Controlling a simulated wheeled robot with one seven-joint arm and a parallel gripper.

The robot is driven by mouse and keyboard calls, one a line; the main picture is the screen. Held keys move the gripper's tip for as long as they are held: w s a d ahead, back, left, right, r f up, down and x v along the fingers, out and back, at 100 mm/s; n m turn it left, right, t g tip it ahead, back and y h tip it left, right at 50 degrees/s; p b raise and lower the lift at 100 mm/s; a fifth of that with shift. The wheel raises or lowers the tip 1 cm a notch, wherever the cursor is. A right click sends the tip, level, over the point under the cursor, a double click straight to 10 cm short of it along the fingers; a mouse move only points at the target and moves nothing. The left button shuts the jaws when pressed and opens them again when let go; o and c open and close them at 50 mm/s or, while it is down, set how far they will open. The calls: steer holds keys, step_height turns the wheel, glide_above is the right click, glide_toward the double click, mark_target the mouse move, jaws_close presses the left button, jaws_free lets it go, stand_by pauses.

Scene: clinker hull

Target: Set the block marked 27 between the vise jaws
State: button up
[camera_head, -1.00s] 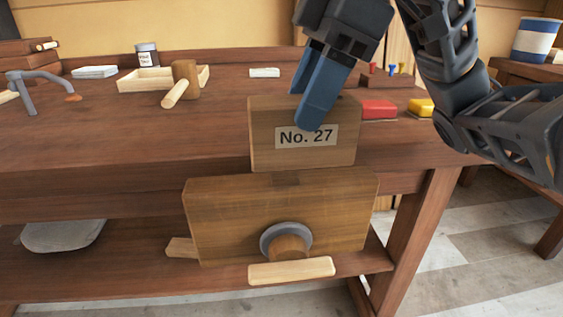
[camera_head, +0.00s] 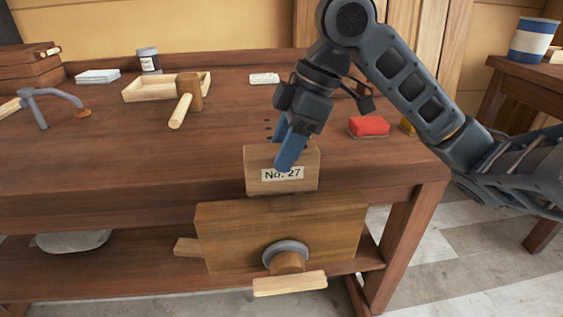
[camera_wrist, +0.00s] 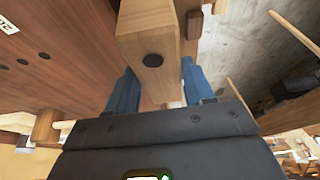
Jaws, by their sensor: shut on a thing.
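The block marked No. 27 (camera_head: 256,163) is wooden, with a pale label facing me. It is upright in front of the bench's front edge, just above the vise. My gripper (camera_head: 287,158) is shut on it from above, with a blue finger over part of the label. In the wrist view the block (camera_wrist: 150,32) shows a dark round spot and lies between the two blue fingers. The vise's wooden front jaw (camera_head: 228,236) has a grey-ringed screw and pale handle. I cannot tell whether the block's lower edge is in the gap; the rear jaw is hidden.
The workbench (camera_head: 130,160) carries a mallet (camera_head: 188,95), a pale tray (camera_head: 148,92), a grey holdfast (camera_head: 45,103) and a red item (camera_head: 368,126) right of my gripper. A side table (camera_head: 525,75) stands at right. The bench top left of the block is clear.

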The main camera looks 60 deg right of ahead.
steer(key=shift+w+d+f, duration=0.5)
steer(key=shift+w+d, duration=0.1)
steer(key=shift+w, duration=0.05)
steer(key=shift+f+b, duration=0.3)
steer(key=shift+f, duration=1.65)
steer(key=shift+f, duration=0.2)
steer(key=o, duration=1.4)
steer(key=shift+r, duration=0.15)
steer(key=shift+r, duration=0.2)
steer(key=p+v, duration=0.1)
steer(key=v, duration=1)
steer(key=shift+s+d+r+p, duration=0.1)
steer(key=shift+s+r+p, duration=0.15)
steer(key=shift+r+p, duration=0.05)
